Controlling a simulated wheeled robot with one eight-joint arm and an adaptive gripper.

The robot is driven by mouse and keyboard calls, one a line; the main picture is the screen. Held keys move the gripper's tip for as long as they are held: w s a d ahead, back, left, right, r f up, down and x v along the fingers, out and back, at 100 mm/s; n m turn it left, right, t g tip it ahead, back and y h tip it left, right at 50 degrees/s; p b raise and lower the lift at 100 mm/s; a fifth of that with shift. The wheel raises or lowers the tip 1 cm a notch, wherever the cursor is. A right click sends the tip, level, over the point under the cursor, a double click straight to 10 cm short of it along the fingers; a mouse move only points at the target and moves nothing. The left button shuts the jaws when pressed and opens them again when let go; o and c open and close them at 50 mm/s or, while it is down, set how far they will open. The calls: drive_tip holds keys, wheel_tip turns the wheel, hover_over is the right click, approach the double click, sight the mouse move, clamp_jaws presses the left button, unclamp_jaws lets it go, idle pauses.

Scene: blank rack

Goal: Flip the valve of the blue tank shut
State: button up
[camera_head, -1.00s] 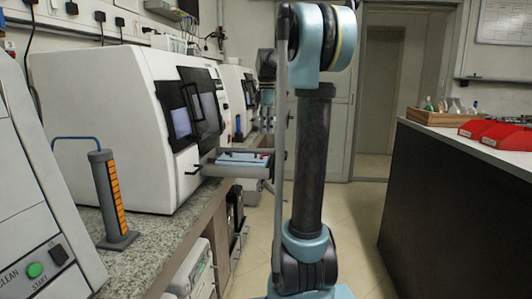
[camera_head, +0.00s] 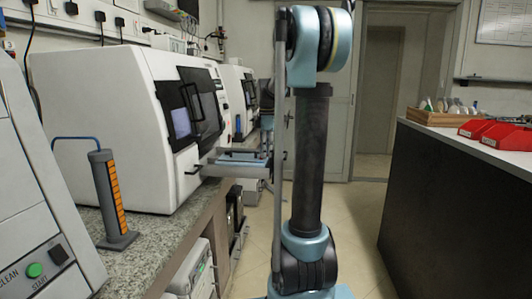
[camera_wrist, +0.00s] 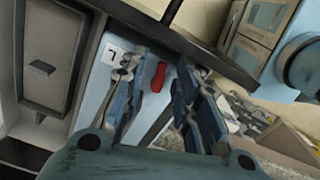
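A light blue surface, which looks like the blue tank (camera_head: 240,157), sits in a grey frame beside the white machine in the head view. In the wrist view the blue surface (camera_wrist: 92,92) carries a white label with a black mark. A red lever (camera_wrist: 159,77), which looks like the valve handle, shows over it. My gripper (camera_wrist: 160,98) is open, with one finger on each side of the red lever in the picture. I cannot tell whether either finger touches it. In the head view my gripper is small and partly hidden behind my arm, just above the blue surface.
White machines (camera_head: 115,115) line the granite counter (camera_head: 150,245) on the left. A grey stand with an orange strip (camera_head: 112,200) is on it. A dark-sided bench (camera_head: 455,210) with red bins (camera_head: 510,135) and a wooden box (camera_head: 445,117) stands right. The floor between is clear.

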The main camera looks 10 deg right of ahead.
drive_tip(key=shift+c, duration=0.5)
clamp_jaws()
drive_tip(key=shift+s+m, duration=0.25)
drive_tip(key=shift+m, duration=1.35)
drive_tip(key=shift+o, duration=0.5)
unclamp_jaws()
drive_tip(key=shift+r, duration=0.1)
